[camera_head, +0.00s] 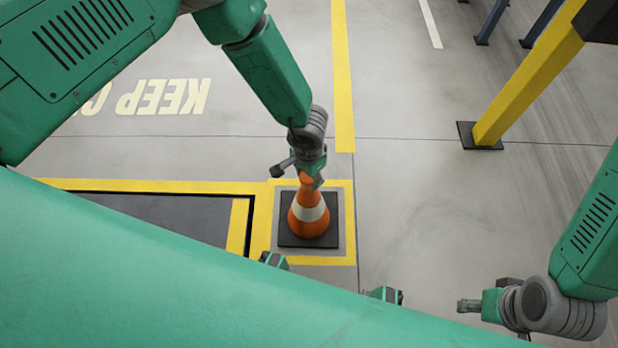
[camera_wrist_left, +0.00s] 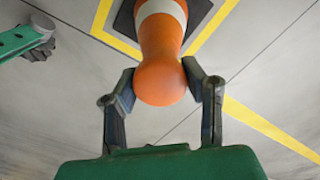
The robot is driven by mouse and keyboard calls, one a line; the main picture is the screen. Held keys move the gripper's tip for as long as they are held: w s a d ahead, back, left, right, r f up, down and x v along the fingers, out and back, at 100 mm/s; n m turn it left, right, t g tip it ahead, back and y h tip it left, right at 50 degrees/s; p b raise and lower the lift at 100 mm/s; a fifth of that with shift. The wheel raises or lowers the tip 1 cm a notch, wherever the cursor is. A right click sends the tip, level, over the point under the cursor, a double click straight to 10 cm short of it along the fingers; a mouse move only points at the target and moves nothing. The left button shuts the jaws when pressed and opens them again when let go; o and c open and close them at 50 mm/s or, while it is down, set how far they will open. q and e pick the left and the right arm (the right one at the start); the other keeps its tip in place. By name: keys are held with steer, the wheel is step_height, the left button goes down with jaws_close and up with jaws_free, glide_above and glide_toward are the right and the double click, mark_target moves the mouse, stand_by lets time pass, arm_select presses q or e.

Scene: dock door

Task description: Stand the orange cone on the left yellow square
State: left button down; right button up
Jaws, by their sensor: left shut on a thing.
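The orange cone (camera_head: 308,213) has a white band and a dark square base. It stands upright inside the yellow square outline (camera_head: 348,258) on the floor, with grey floor showing around its base. My left gripper (camera_head: 311,178) is at the cone's top, coming from above. In the left wrist view its two fingers (camera_wrist_left: 165,85) are closed on either side of the cone's rounded orange tip (camera_wrist_left: 163,80). My right gripper (camera_head: 468,306) is at the lower right, away from the cone; its finger opening is too small to judge.
A dark recessed area (camera_head: 190,215) edged in yellow lies left of the square. A yellow post (camera_head: 525,78) on a dark foot stands at the upper right. "KEEP" lettering (camera_head: 172,97) is painted on the floor. The floor right of the cone is clear.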

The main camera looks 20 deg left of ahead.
arm_select(q)
steer(key=shift+w+r, duration=0.1)
steer(key=c, duration=1)
jaws_free()
steer(key=shift+o, duration=0.2)
step_height(320, 180, up, 12)
steer(key=p, duration=0.6)
